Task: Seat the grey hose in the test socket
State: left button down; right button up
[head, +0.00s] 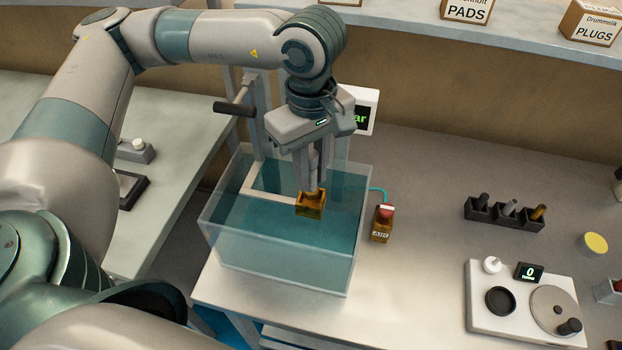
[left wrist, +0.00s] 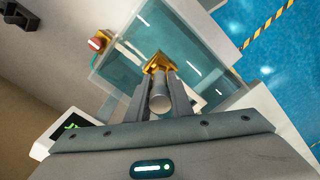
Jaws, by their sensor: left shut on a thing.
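My left gripper (head: 309,184) points down over the glass water tank (head: 245,255). In the left wrist view the gripper (left wrist: 160,112) is shut on a grey cylindrical piece, seemingly the grey hose (left wrist: 160,103). A brass-coloured block, seemingly the test socket (head: 311,205), is directly below the fingertips in the tank area. It also shows just beyond the fingers in the left wrist view (left wrist: 158,62). The fingers hide most of the hose, and I cannot tell whether its end is inside the block. My right gripper is not in view.
A red-button box (head: 381,223) stands right of the tank. A dark rack (head: 530,222) with several pegs and a white device (head: 480,318) stand farther right. A screen (head: 359,110) is behind the gripper. The table between the tank and rack is mostly clear.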

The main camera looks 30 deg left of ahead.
aim_at(311, 184)
pick_arm(q)
jog(key=shift+f+p, duration=0.7)
jog(key=shift+f, duration=0.85)
jog(key=shift+f, duration=0.15)
jog(key=c, duration=1.6)
grip_release()
jog(key=shift+r, duration=0.25)
